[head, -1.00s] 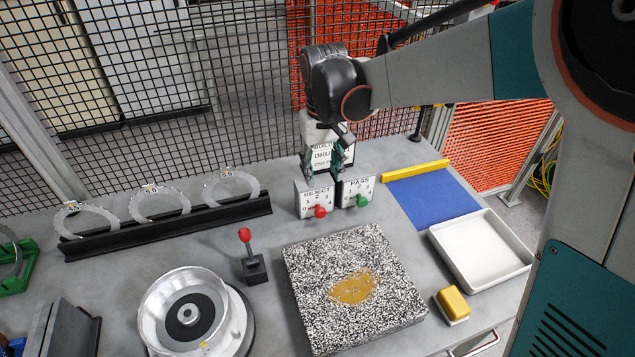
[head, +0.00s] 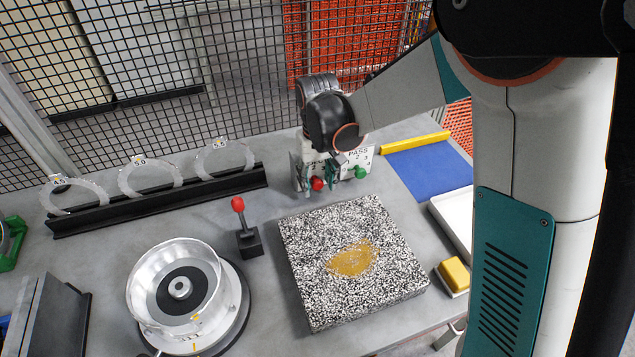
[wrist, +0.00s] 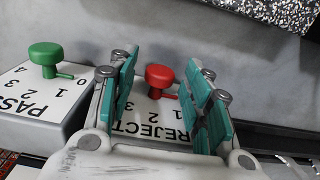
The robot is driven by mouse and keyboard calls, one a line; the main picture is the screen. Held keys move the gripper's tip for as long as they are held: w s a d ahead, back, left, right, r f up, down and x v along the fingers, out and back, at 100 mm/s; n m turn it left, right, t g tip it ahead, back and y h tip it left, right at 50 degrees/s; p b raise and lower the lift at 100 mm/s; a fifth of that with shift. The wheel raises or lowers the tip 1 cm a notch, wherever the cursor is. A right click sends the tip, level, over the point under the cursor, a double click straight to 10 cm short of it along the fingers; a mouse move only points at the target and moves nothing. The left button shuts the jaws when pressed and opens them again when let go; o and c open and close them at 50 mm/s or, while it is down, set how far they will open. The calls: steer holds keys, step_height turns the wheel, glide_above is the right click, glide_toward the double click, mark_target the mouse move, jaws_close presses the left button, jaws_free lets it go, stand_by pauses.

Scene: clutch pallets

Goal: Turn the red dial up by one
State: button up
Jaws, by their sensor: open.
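The red dial (head: 317,184) sits on the white REJECT box (wrist: 150,113); the dial also shows in the wrist view (wrist: 160,77). The box carries printed numbers, partly covered by my fingers. My gripper (wrist: 166,84) is open, with its teal-padded fingers on either side of the red dial. In the wrist view there are gaps between the dial and the pads, and I see no clear contact. In the head view my gripper (head: 318,170) hangs over the REJECT box and hides much of its face. The dial's pointer reading cannot be told.
The PASS box (wrist: 35,95) with its green dial (head: 361,173) stands close beside the REJECT box. A speckled slab (head: 310,222) lies in front. A red-knobbed lever (head: 243,226) stands to the left, a black ring rack (head: 160,202) behind it. Wire mesh closes the back.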

steer(key=c, duration=1)
steer(key=shift+c, duration=0.2)
steer(key=shift+d, duration=0.1)
steer(key=y, duration=0.2)
steer(key=g+y, duration=0.1)
steer(key=shift+w+d+f+b, duration=0.1)
steer(key=shift+d+f+b, duration=0.05)
steer(key=shift+d+b, duration=0.15)
steer(key=shift+g+y+b, duration=0.3)
steer(key=shift+y+b, duration=0.2)
steer(key=shift+y, duration=0.7)
